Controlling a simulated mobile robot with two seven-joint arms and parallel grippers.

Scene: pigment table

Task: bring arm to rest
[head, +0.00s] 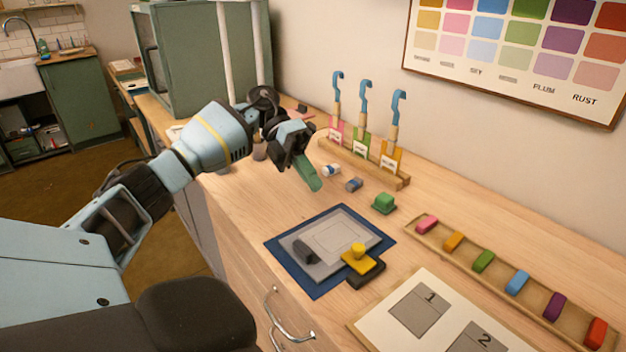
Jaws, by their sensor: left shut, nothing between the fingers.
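My left arm comes in from the left and reaches over the wooden table (235,208). My left gripper (308,175) is above the table's back left part, pointing down and to the right. Its jaws are shut, with nothing seen held, and its green end is in front of the wood. My right gripper is not in view.
A wooden tray (465,241) with several coloured blocks and a numbered sheet (385,325) are at the right. A green cabinet (190,60) stands at the back.

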